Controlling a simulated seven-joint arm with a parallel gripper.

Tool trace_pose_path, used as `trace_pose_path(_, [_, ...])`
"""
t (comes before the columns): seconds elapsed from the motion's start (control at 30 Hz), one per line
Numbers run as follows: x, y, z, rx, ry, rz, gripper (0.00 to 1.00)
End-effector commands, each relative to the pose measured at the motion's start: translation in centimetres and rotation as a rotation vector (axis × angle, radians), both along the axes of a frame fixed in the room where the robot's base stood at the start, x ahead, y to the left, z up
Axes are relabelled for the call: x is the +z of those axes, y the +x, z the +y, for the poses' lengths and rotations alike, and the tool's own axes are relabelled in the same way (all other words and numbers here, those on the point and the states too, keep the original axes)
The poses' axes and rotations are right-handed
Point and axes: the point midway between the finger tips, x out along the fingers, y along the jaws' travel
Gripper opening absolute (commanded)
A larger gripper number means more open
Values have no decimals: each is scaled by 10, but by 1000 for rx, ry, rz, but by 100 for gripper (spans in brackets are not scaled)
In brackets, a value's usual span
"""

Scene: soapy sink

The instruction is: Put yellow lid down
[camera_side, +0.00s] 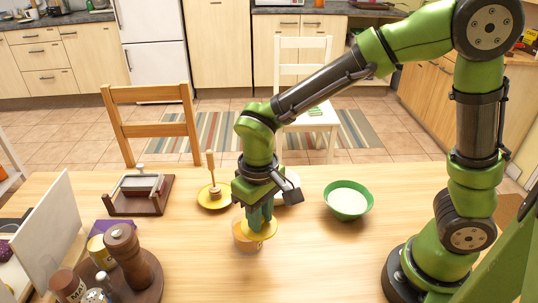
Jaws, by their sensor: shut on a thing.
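My gripper (258,222) points down over the middle of the table and is shut on the yellow lid (265,232). The lid is a round yellow disc, slightly tilted. An orange-tinted, see-through cup or jar (246,246) stands directly below and a little left of the lid. The lid overlaps its top in this view, so I cannot tell whether they touch. The fingertips partly cover the lid's middle.
A yellow dish (214,202) with an upright wooden-handled tool stands behind left. A green bowl (348,212) with white contents is at right. A wooden stand (140,195) and a pepper mill (124,245) on a round tray are left.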

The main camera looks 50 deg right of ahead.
Motion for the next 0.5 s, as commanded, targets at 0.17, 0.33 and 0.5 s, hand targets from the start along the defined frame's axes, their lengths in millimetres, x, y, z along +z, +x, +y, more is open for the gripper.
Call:
trace_pose_path(0.17, [-12, 59, 43, 83, -1, 3, 0])
trace_pose_path(0.33, [-13, 97, 70, 141, 0, 1, 0])
trace_pose_path(0.5, [-2, 116, 81, 171, 0, -1, 0])
